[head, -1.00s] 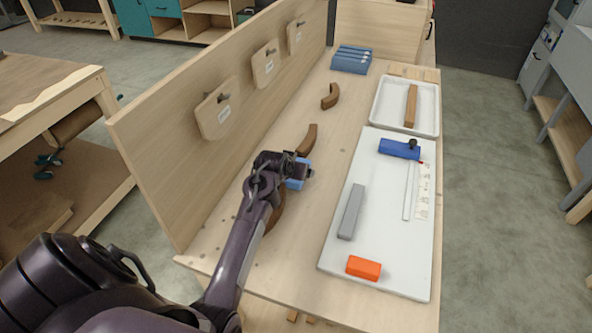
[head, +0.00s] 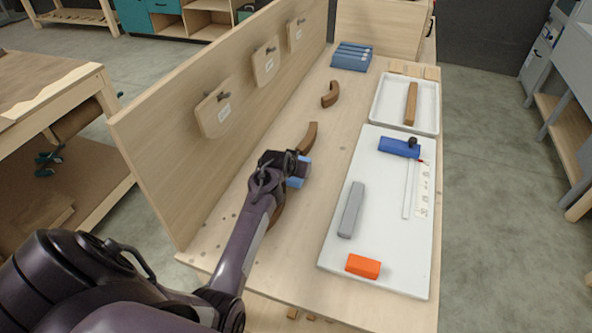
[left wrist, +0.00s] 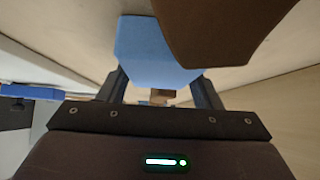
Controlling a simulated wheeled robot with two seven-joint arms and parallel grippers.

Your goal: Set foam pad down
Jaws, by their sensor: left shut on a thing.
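A blue foam pad (head: 297,182) shows just beyond my left gripper (head: 297,172) in the head view, over the bench near the curved brown pieces. In the left wrist view the foam pad (left wrist: 152,52) sits between the two fingers of the left gripper (left wrist: 163,92), which is shut on it. A brown curved piece (left wrist: 215,30) lies close beside the pad there. In the head view the arm hides part of another brown piece. I cannot tell whether the pad touches the bench. My right gripper is not in view.
A white board (head: 393,240) at right holds a grey bar (head: 351,209), an orange block (head: 363,266) and a blue tool (head: 399,147). A white tray (head: 388,115) holds a brown bar (head: 411,103). Blue pads (head: 352,57) lie at the back. An upright wooden panel (head: 180,140) borders the left.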

